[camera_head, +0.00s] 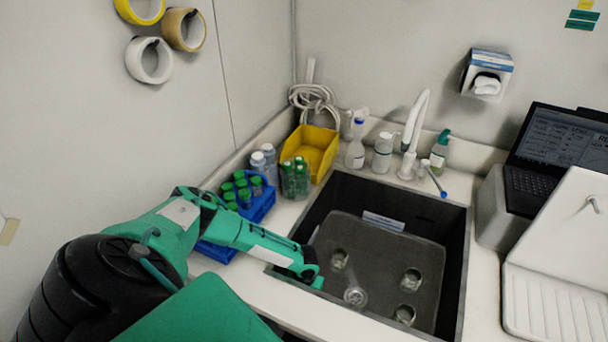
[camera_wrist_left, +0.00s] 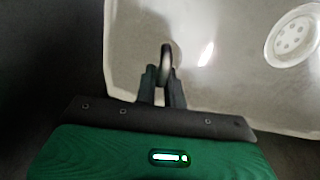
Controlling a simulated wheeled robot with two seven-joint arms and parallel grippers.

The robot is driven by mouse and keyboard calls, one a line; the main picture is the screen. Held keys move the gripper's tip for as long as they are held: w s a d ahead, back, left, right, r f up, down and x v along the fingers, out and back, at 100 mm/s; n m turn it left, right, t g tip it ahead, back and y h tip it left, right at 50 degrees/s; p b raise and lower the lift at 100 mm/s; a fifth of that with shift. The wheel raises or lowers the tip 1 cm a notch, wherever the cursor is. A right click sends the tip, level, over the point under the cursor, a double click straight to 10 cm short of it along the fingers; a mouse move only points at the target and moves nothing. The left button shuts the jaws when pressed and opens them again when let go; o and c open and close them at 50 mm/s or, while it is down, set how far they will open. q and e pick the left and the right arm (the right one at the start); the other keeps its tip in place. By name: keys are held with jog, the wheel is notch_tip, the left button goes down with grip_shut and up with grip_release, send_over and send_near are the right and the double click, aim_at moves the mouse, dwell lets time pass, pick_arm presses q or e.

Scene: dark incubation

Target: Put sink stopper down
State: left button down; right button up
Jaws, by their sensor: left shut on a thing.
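My left arm reaches in from the left over the sink's left wall in the head view. My left gripper (camera_wrist_left: 165,76) is shut on the sink stopper (camera_wrist_left: 166,56), a small dark, rounded piece seen nearly edge-on in the left wrist view. It is held over the pale sink floor; its height above it is hard to tell. The stopper cannot be made out in the head view. The sink (camera_head: 456,262) has dark walls and a grey bottom. Its round drain (camera_head: 355,296) lies near the front and also shows at the upper right of the left wrist view (camera_wrist_left: 293,36). My right gripper is not in view.
Several glass vessels, including one at the right (camera_head: 411,280), stand in the sink. A blue rack (camera_head: 262,207) with green-capped tubes and a yellow bin (camera_head: 318,143) stand behind my left arm. Bottles and a white faucet (camera_head: 410,135) line the back. A laptop (camera_head: 535,150) is at right.

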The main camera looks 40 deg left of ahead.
pick_arm(q)
jog(key=shift+f, duration=0.25)
jog(key=c, duration=1.5)
grip_release()
jog(key=shift+r, duration=0.1)
jog(key=shift+r, duration=0.1)
jog(key=shift+r, duration=0.15)
jog(key=shift+w+r, duration=0.1)
jog(key=shift+r, duration=0.15)
notch_tip(320, 180, up, 11)
jog(key=b, duration=0.1)
jog(key=shift+d+r+b, duration=0.15)
jog(key=shift+r+b, duration=0.05)
jog(key=shift+b, duration=0.1)
jog(key=shift+d, duration=0.1)
